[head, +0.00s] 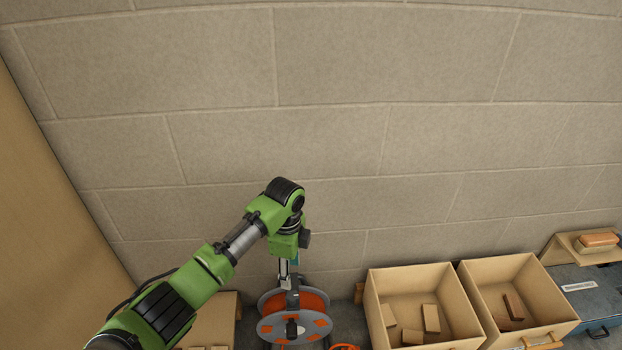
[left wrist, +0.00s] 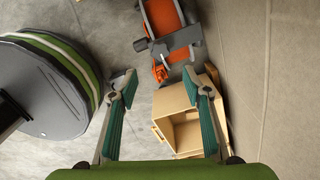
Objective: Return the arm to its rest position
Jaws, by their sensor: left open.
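My left arm, green with black joints, comes in from the lower left in the head view and bends down at the wrist. Its gripper (head: 289,268) points down, just above or in front of an orange and grey cable reel in the picture; the gap to the reel is hard to judge. In the left wrist view the gripper (left wrist: 160,84) is open, with its two teal-padded fingers wide apart and nothing between them. The reel (left wrist: 162,18) shows beyond the fingertips at the top of that view. My right gripper is not in view.
The cable reel (head: 292,317) stands near a block wall (head: 330,150). Two open wooden boxes (head: 376,312) with blocks inside stand to its right, then a blue-grey case (head: 590,290). A tan panel (head: 40,220) rises at left.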

